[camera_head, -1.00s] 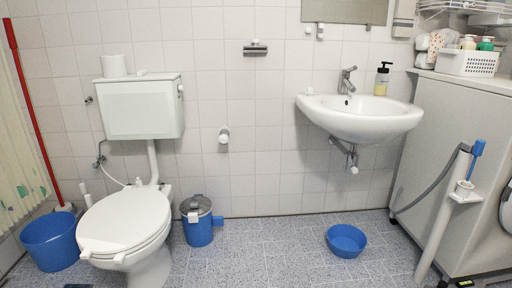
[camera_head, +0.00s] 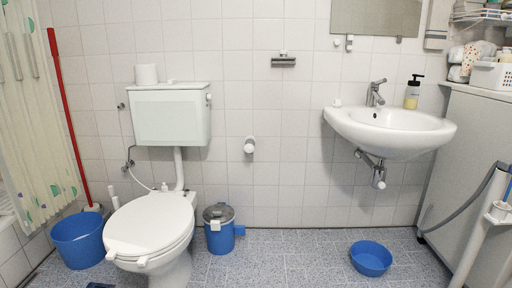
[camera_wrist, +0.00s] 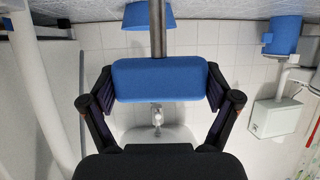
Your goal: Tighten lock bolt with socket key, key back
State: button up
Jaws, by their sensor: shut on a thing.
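In the wrist view, my gripper (camera_wrist: 160,92) is shut on the blue handle of the socket key (camera_wrist: 160,66), one finger at each end. The key's grey metal shaft (camera_wrist: 158,30) runs from the handle toward the top of the picture, and its tip is out of view. My gripper does not show in the head view. I cannot make out the lock bolt in either view. In the head view, a thin blue piece (camera_head: 508,186) is cut off by the right edge, above a white post; I cannot tell what it is.
A toilet (camera_head: 155,225), a blue pedal bin (camera_head: 219,232) and a blue bucket (camera_head: 78,240) stand on the left. The sink (camera_head: 388,133) hangs over a blue basin (camera_head: 371,258). The white post (camera_head: 480,235) and a cabinet (camera_head: 465,150) bound the right. The middle floor is clear.

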jog(key=shift+r+p, duration=2.9)
jog(key=shift+r, duration=1.8)
